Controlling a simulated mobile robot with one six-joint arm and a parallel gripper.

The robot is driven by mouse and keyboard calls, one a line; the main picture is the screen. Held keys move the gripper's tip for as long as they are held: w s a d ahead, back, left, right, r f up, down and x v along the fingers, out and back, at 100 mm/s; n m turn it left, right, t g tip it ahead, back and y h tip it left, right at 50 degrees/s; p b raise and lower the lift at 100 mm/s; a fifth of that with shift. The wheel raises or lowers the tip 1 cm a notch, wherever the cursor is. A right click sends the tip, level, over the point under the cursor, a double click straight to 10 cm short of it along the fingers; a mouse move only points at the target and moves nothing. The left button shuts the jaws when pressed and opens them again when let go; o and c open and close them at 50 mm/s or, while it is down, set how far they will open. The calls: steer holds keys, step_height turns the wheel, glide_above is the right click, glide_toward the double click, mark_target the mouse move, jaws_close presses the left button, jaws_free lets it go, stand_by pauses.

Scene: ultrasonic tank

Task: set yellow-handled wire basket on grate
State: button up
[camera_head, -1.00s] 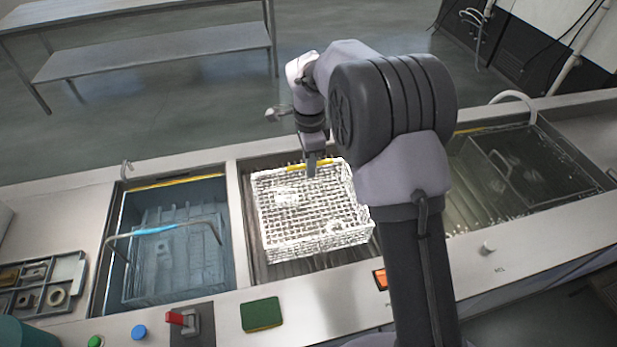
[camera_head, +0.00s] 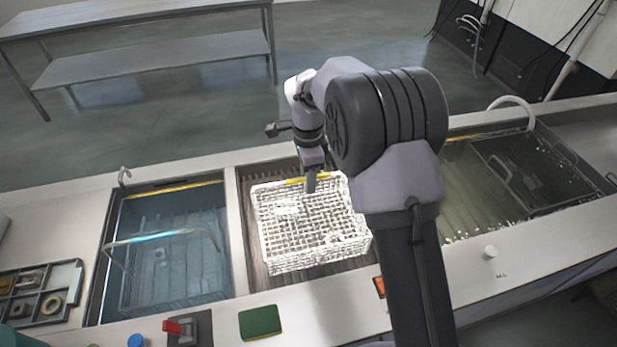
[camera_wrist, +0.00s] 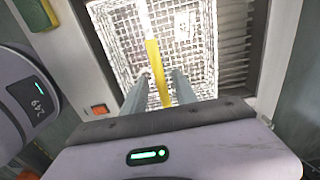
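The white wire basket (camera_head: 312,235) with its yellow handle (camera_head: 293,181) is over the middle bay of the counter and looks roughly level. The slatted grate (camera_head: 252,238) shows around its edges; I cannot tell whether the basket touches it. My gripper (camera_head: 310,186) points down at the basket's far side, shut on the yellow handle. In the wrist view the handle (camera_wrist: 154,62) runs between my two fingers (camera_wrist: 160,88), with the basket mesh (camera_wrist: 120,42) beyond them. The basket's underside is hidden.
A water-filled tank (camera_head: 112,250) with a blue-handled basket (camera_head: 160,237) lies to the left. Another tank (camera_head: 470,180) holds a dark basket at right. A green sponge (camera_head: 260,322), a red switch (camera_head: 180,329) and a parts tray (camera_head: 40,290) are on the near counter.

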steer(key=s+d+r+n+t+p, duration=0.1)
steer(key=s+r+p, duration=0.1)
steer(key=r, duration=0.7)
steer(key=s+d+r+n+p, duration=0.1)
steer(key=s+r, duration=0.1)
steer(key=r, duration=0.8)
steer(key=s+d+r+n+t+y, duration=0.1)
steer(key=s+d+r+n, duration=0.15)
steer(key=s, duration=0.35)
steer(key=s+d+r+n+t, duration=0.1)
steer(key=s+r+n, duration=0.1)
steer(key=s+r, duration=0.3)
steer(key=s+d+f+n+t, duration=0.1)
steer(key=s+f+n, duration=0.1)
steer(key=s, duration=0.5)
steer(key=s+d+f+n+t+y, duration=0.1)
steer(key=s+f+n+t, duration=0.1)
steer(key=s, duration=0.6)
steer(key=shift+n, duration=0.45)
step_height(320, 180, down, 13)
steer(key=b, duration=1.2)
steer(key=shift+b, duration=0.35)
steer(key=shift+s, duration=0.1)
